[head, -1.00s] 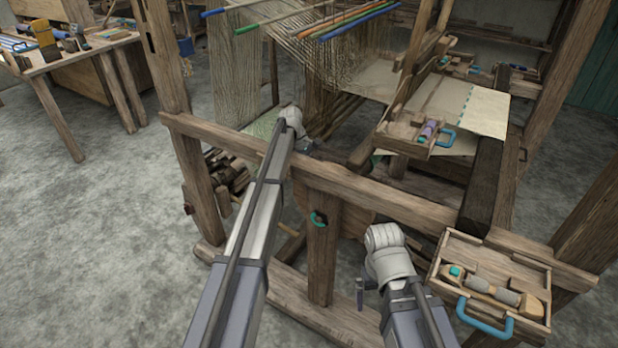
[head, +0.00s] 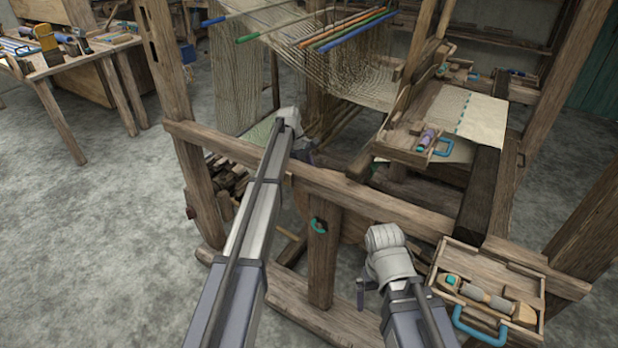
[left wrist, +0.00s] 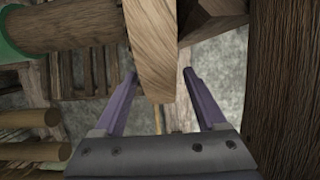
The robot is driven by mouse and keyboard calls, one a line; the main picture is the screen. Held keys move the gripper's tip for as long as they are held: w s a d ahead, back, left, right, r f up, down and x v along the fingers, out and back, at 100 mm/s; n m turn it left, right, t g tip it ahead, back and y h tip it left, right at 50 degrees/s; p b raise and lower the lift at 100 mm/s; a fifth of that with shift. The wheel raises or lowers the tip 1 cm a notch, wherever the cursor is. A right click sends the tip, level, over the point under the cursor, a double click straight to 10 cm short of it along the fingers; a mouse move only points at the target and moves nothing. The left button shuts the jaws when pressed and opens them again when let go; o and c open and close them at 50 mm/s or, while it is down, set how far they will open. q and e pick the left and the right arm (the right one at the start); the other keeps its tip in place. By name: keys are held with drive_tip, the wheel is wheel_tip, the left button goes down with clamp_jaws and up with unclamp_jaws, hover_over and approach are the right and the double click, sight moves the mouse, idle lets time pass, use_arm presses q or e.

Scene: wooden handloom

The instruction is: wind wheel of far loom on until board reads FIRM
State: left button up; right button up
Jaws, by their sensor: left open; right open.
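The loom's wooden wheel (head: 352,227) shows partly behind the front post, below the front rail; most of it is hidden. In the left wrist view a pale wooden edge (left wrist: 150,45), perhaps the wheel's rim, runs down between the fingers of my left gripper (left wrist: 160,78). That gripper is open, and I see no grip on the wood. In the head view the left gripper (head: 304,156) is small and dark behind the rail. My right gripper (head: 361,297) is open and empty in front of the loom, low beside the post. I see no readable board.
The front rail (head: 400,214) and post (head: 322,265) stand between my arms and the loom's inside. A tool tray (head: 440,262) with a blue handle hangs at right. Another tray (head: 403,150) sits by the cloth. A workbench (head: 62,73) stands at left; floor there is clear.

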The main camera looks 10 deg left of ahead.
use_arm(q)
drive_tip(key=p+v, duration=0.3)
drive_tip(key=v, duration=0.1)
drive_tip(key=shift+r+p, duration=0.35)
drive_tip(key=shift+r, duration=0.05)
drive_tip(key=shift+a, duration=0.1)
drive_tip(key=shift+f, duration=0.15)
drive_tip(key=b+x, duration=0.7)
drive_tip(key=x, duration=0.1)
drive_tip(key=shift+b, duration=0.4)
drive_tip(key=shift+r, duration=0.25)
